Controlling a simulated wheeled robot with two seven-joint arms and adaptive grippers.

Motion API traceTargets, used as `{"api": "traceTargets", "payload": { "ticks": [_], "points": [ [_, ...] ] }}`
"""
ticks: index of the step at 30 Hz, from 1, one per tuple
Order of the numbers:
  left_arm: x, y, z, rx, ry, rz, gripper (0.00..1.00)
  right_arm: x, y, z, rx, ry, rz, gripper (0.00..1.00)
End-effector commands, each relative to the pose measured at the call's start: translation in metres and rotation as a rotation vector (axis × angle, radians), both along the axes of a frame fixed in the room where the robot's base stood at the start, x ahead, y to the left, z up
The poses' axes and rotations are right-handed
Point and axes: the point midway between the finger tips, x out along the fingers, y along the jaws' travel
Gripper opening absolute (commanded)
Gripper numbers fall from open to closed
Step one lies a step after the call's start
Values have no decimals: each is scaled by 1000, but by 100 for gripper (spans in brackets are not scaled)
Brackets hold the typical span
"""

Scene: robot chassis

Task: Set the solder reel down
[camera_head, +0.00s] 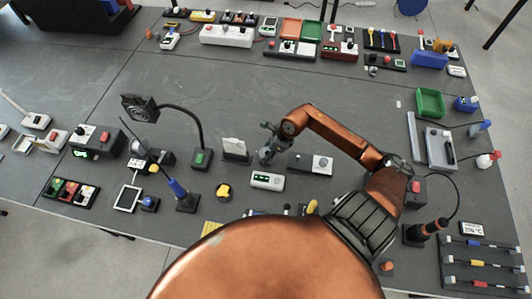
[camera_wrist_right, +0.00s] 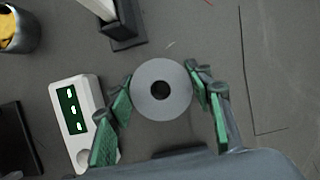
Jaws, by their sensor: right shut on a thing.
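The solder reel (camera_wrist_right: 148,104) is a grey disc with a dark central hole, seen face-on in the right wrist view. My right gripper (camera_wrist_right: 163,92) has its green-padded fingers on either side of the reel and is shut on it. In the head view my right gripper (camera_head: 267,153) is low over the middle of the bench. The reel is hard to make out there. I cannot tell whether the reel touches the bench. My left gripper is not in view.
A white instrument with a green display (camera_wrist_right: 72,112) lies close left of the reel; the head view shows it too (camera_head: 267,180). A stand with a white card (camera_head: 235,148) is left of the gripper. A grey box with a knob (camera_head: 311,163) sits right. Bare bench (camera_head: 240,100) lies beyond.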

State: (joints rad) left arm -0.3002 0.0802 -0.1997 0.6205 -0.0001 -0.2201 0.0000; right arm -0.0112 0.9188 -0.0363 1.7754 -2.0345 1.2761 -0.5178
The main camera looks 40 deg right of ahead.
Motion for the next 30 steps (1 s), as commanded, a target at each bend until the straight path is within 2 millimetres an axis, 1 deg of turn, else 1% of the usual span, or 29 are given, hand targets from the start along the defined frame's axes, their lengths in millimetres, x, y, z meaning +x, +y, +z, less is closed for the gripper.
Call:
{"api": "traceTargets", "payload": {
  "ticks": [5, 8, 9, 15, 25, 28, 30],
  "points": [
    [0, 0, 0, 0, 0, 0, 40, 0, 0, 1, 0, -2, 1, 22],
    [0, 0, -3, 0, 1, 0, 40, 0, 0, -2, -1, -1, 1, 22],
    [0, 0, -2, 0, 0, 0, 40, 0, 0, -1, -1, -1, 1, 50],
    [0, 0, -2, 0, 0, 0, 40, 0, 0, -1, -1, -1, 0, 64],
    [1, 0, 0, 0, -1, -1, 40, 0, 0, 2, 0, -1, 0, 65],
    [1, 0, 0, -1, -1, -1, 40, -2, -3, 9, -3, -3, 0, 65],
    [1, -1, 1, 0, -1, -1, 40, -5, -6, 19, -5, -3, 0, 65]
  ]
}}
